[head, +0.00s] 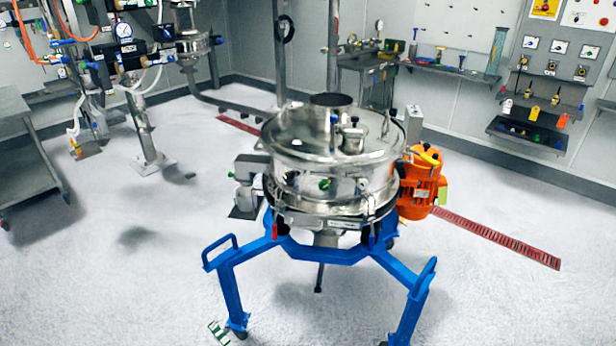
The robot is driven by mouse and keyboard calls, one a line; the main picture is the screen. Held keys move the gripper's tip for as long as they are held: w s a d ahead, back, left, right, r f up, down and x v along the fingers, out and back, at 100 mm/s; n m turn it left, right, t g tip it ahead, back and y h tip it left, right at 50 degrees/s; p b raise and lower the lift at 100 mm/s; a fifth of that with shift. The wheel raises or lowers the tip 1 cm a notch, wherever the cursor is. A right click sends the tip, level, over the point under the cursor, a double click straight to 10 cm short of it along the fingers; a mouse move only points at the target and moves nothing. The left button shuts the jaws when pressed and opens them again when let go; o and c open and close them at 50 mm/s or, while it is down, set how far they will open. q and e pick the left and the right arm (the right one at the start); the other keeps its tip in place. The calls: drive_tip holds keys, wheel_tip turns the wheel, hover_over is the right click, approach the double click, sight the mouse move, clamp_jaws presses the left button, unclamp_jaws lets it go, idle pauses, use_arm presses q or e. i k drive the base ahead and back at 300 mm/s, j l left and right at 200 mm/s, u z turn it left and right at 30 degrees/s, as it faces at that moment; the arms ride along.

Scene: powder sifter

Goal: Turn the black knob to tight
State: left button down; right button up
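The powder sifter (330,190) is a round, shiny steel drum with a lid (290,140) and a wide upright spout (331,101) on top. It stands upright on a blue wheeled frame (340,254). A small dark knob-like part (393,112) shows at the lid's right edge. Other small dark parts sit around the rim, too small to tell which is the black knob or how it is turned. Neither of my grippers is in view.
An orange motor (417,190) is at the sifter's right. A steel table (25,150) and piping with gauges (123,55) stand at left.

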sight(287, 177)
drive_tip(key=i+j+z, duration=0.45)
drive_tip(key=j, duration=0.15)
drive_tip(key=j+z, duration=0.25)
drive_tip(key=j, duration=0.1)
